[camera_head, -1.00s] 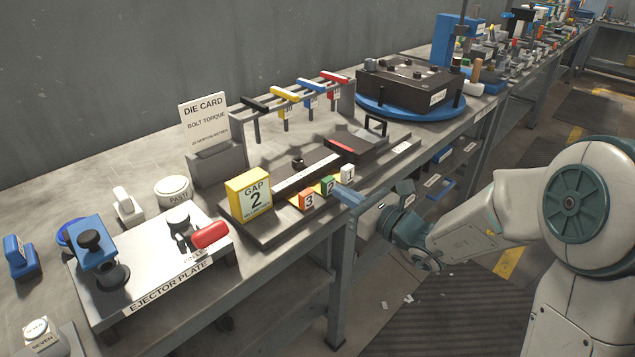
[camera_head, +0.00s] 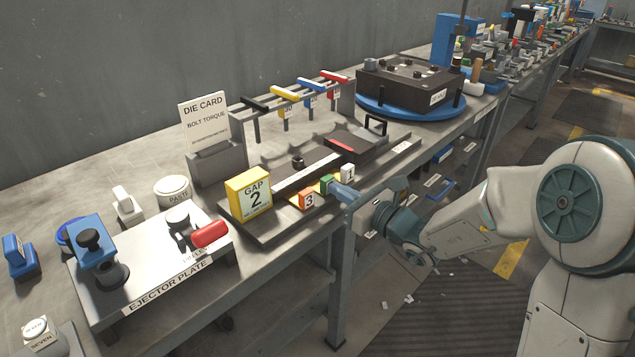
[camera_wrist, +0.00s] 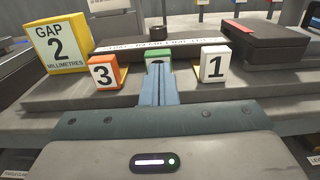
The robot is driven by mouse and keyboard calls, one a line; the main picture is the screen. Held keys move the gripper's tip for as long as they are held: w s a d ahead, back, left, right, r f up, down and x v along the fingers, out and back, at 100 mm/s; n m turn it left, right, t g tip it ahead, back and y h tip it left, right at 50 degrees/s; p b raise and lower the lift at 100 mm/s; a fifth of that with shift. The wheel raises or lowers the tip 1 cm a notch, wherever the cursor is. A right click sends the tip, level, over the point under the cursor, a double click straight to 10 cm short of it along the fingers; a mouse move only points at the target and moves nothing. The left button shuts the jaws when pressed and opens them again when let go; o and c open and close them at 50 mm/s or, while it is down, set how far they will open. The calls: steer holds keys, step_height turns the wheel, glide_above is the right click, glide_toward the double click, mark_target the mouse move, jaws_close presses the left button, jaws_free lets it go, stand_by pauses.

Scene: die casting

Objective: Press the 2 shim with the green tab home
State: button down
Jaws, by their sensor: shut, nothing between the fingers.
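The 2 shim with the green tab (camera_wrist: 158,54) stands in the middle of the row in the wrist view, between the orange 3 shim (camera_wrist: 104,72) and the white 1 shim (camera_wrist: 214,66). In the head view its green tab (camera_head: 326,180) shows just past my fingertips. My gripper (camera_wrist: 158,70) is shut and empty. Its blue fingers point straight at the green tab and hide its lower front, with the number. The tips are at or very close to the tab; I cannot tell whether they touch. The green tab sits farther back than its two neighbours.
A yellow GAP 2 MILLIMETRES block (camera_head: 249,195) stands left of the shims. A dark block with a red strip (camera_head: 357,146) is to the right. Behind runs a labelled bar (camera_head: 305,174). The ejector plate (camera_head: 150,270) lies at the left.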

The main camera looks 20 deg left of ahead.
steer(key=shift+b+x, duration=0.3)
steer(key=shift+x, duration=1.55)
steer(key=v, duration=0.8)
stand_by(0.5)
